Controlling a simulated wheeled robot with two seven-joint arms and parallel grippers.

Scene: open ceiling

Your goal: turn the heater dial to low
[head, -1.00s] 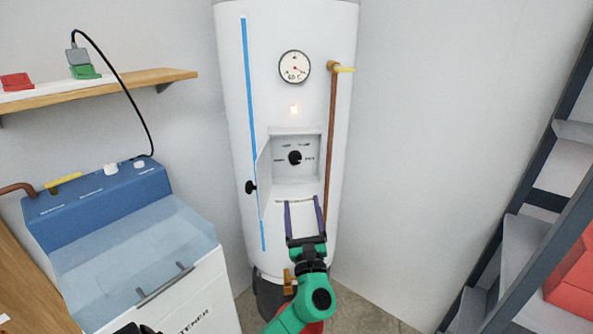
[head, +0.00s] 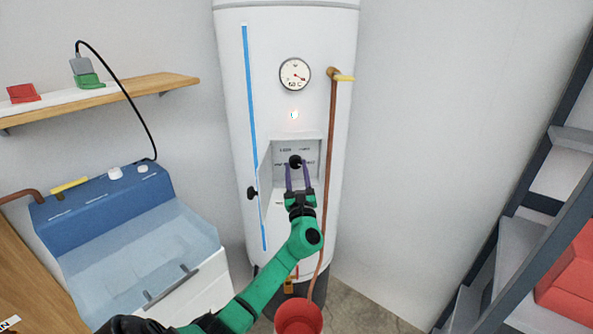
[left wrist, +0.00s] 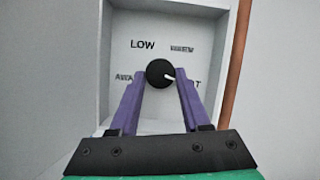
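The heater dial (head: 295,160) is a round black knob inside the open recess of the white tank heater (head: 229,90). In the left wrist view the dial (left wrist: 158,72) has a white pointer mark aimed right and slightly down, toward the partly hidden label ending in T. The LOW label (left wrist: 142,44) is at its upper left. A blurred label is at upper right and a partly covered one at lower left. My left gripper (head: 297,169) is open, with its purple fingertips on either side of the dial. I cannot tell whether they touch it. My right gripper is not in view.
The recess door (head: 264,190) stands open on the left. A copper pipe (head: 329,130) runs down just right of the recess. A red bucket (head: 298,318) stands below. A blue-topped softener (head: 100,205) is at left, a shelf ladder (head: 510,220) at right.

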